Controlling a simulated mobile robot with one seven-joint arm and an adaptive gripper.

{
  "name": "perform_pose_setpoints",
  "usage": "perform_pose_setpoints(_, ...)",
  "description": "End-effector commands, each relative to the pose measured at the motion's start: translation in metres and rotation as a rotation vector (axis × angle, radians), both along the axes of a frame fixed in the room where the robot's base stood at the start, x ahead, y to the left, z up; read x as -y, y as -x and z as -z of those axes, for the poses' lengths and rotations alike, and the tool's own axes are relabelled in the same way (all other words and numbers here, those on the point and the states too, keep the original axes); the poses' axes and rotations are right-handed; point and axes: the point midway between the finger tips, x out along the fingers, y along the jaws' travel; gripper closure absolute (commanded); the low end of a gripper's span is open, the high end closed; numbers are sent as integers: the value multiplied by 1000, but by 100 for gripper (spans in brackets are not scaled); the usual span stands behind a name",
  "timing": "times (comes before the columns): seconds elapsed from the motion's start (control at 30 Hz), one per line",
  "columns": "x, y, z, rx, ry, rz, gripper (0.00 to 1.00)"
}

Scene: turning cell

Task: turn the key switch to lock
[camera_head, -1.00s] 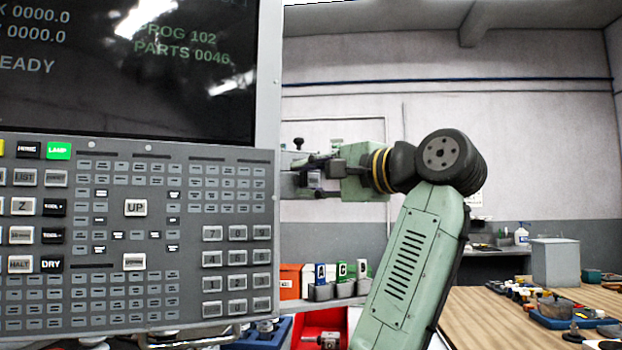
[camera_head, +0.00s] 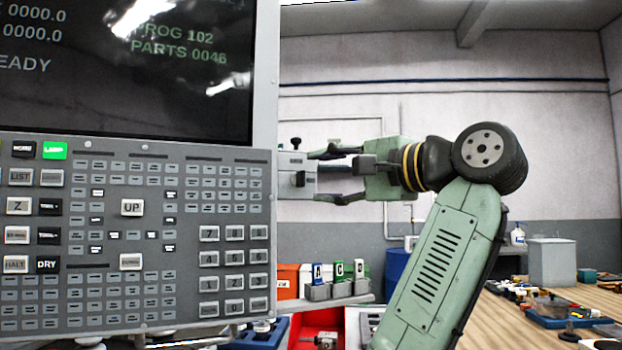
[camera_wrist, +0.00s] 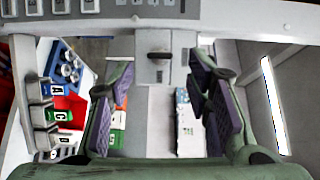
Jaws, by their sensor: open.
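A small grey switch box (camera_head: 290,161) sticks out past the right edge of the control panel. It carries small dark parts, one standing up from its top and one on its face. In the wrist view, the box (camera_wrist: 147,72) is ahead between my fingers, with a dark bar-shaped handle (camera_wrist: 159,56), which seems to be the key. I cannot read any lock marking. My gripper (camera_head: 318,176) is open and empty, just right of the box, its fingers above and below the box's level. The wrist view shows the gripper's fingers (camera_wrist: 161,75) spread wide, apart from the handle.
The control panel (camera_head: 140,330) with its screen fills the left side. Below my arm are lettered bins (camera_head: 318,291) and a red tray (camera_head: 309,327). A wooden bench (camera_head: 500,325) with tools stands at the right. The space right of the box is free around my gripper.

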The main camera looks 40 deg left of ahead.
Motion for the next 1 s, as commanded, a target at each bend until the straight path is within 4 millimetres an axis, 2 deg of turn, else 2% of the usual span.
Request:
perform_pose_setpoints(0.03,13,1,-1,2,-4,3,55)
perform_pose_setpoints(0.2,48,4,0,2,-1,3,55)
perform_pose_setpoints(0.37,65,6,0,0,0,4,55)
perform_pose_setpoints(0.53,71,7,0,0,1,1,55)
perform_pose_setpoints(1.0,71,8,0,0,1,0,55)
